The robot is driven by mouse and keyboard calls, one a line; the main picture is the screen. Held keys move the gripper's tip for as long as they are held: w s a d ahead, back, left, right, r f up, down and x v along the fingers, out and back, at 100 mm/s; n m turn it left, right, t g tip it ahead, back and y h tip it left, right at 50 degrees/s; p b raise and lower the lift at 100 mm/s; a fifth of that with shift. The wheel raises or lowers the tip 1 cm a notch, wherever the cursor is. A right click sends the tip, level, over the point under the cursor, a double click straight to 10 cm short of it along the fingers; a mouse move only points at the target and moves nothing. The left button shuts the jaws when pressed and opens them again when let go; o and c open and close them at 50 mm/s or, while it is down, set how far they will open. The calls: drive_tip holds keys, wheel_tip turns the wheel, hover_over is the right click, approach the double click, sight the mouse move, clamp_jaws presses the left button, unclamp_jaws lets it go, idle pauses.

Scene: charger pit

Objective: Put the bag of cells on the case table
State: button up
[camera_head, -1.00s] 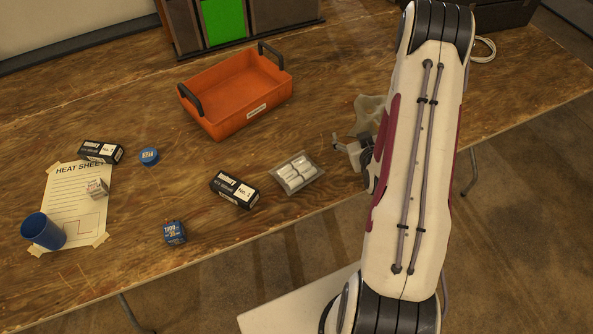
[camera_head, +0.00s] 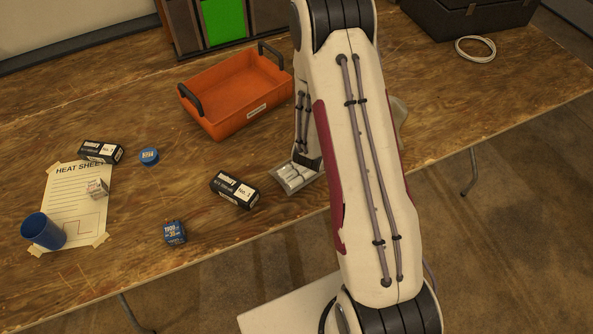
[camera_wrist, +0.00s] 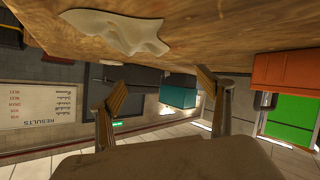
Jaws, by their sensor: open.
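The bag of cells (camera_head: 287,180) is a clear, flat packet with several pale cylinders. It lies on the wooden table (camera_head: 150,205) near the front edge, its right part hidden behind my arm. A dark case (camera_head: 465,18) stands at the table's far right end; I see no separate case table. My gripper is hidden behind my arm in the head view. In the wrist view my gripper (camera_wrist: 160,98) is open, with nothing between its two fingers. The bag does not show in the wrist view.
An orange tray (camera_head: 237,97) stands empty behind the bag. A dark labelled box (camera_head: 234,190) lies close left of it. A grey cloth (camera_wrist: 118,32) is near my gripper. A coiled white cable (camera_head: 475,49) lies by the case. A blue cup (camera_head: 42,232) is far left.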

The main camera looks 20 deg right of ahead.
drive_tip(key=s+a+r+m+g, duration=0.1)
drive_tip(key=a+m+g, duration=0.15)
drive_tip(key=a, duration=0.25)
drive_tip(key=s+a+m+g, duration=0.1)
drive_tip(key=s+a+m, duration=0.15)
drive_tip(key=a, duration=0.25)
drive_tip(key=m+g+y, duration=0.1)
drive_tip(key=m+g, duration=0.2)
drive_tip(key=m, duration=0.1)
approach(296, 169)
drive_tip(key=shift+s+d+f, duration=0.25)
drive_tip(key=shift+s+d, duration=0.15)
drive_tip(key=shift+s, duration=0.15)
drive_tip(key=shift+d, duration=0.1)
drive_tip(key=shift+x, duration=1.3)
drive_tip(key=shift+w, duration=0.15)
drive_tip(key=shift+f, duration=0.1)
drive_tip(key=shift+w+x, duration=0.25)
drive_tip(key=shift+x, duration=1)
drive_tip(key=shift+w+x, duration=0.2)
drive_tip(key=shift+x, duration=1.05)
